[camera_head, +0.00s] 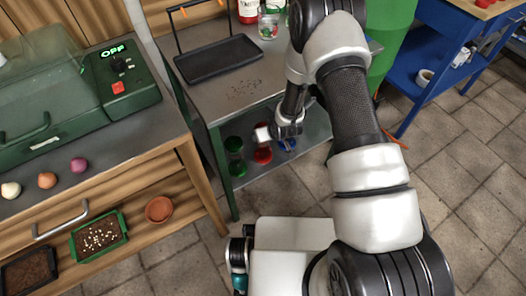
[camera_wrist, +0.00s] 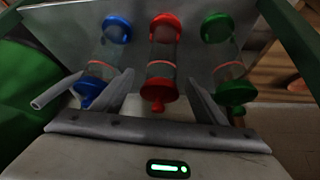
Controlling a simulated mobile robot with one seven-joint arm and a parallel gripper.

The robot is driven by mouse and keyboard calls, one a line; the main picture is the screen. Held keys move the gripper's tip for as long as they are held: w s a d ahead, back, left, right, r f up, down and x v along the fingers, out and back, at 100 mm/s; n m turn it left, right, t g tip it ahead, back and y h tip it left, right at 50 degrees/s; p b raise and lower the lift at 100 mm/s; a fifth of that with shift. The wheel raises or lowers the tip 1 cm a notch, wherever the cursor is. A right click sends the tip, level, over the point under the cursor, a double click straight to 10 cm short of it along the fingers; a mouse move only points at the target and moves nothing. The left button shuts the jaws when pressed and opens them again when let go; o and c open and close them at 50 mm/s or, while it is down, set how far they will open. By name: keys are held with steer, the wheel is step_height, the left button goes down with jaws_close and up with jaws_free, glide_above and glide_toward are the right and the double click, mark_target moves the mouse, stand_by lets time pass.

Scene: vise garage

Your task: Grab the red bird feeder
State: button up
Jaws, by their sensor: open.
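The red bird feeder (camera_wrist: 160,92) has red ends and a clear middle. It is in the centre of the wrist view, on the grey lower shelf (camera_head: 312,128) of a green-framed table. In the head view the red feeder (camera_head: 262,155) shows just left of my gripper (camera_head: 286,143), partly covered by my arm's end. My gripper (camera_wrist: 162,76) is open and empty. In the wrist view its fingers lie on either side of the red feeder; I cannot tell how far they reach around it.
A blue feeder (camera_wrist: 116,30) and a green feeder (camera_wrist: 217,28) flank the red one closely, left and right in the wrist view. The tabletop above the shelf bears a black tray (camera_head: 217,58) and jars (camera_head: 268,28). A wooden bench with a green machine (camera_head: 120,78) stands left.

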steer(key=shift+x, duration=1.05)
steer(key=b+x, duration=0.2)
steer(key=x, duration=0.3)
steer(key=shift+s+a+f, duration=0.1)
steer(key=shift+a+f, duration=0.05)
steer(key=shift+f, duration=0.05)
jaws_close()
steer(key=shift+r, duration=0.1)
